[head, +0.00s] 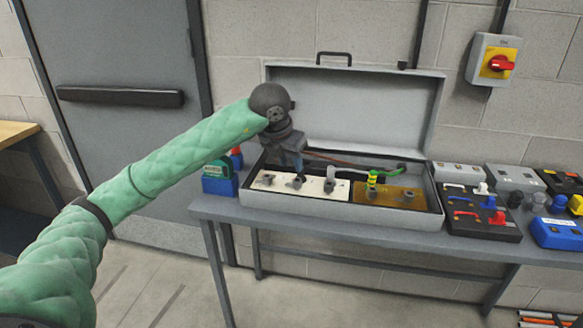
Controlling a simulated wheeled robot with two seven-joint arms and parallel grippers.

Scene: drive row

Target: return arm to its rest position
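My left arm (170,155), in a green quilted sleeve, reaches in from the left in the head view. Its gripper (300,176) points down over the left part of an open grey case (345,216), close above a white panel (325,189) with dark knobs. The fingertips are small and dark, so I cannot tell whether they are open, shut or touching a knob. My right gripper is not in view.
The case stands on a grey table (300,224), its lid (365,108) raised against the wall. A green cable (350,173), a thin reddish cable (335,159) and a brass-coloured panel (390,196) lie inside. Blue boxes (219,184) stand left; a black switch panel (478,222) stands right.

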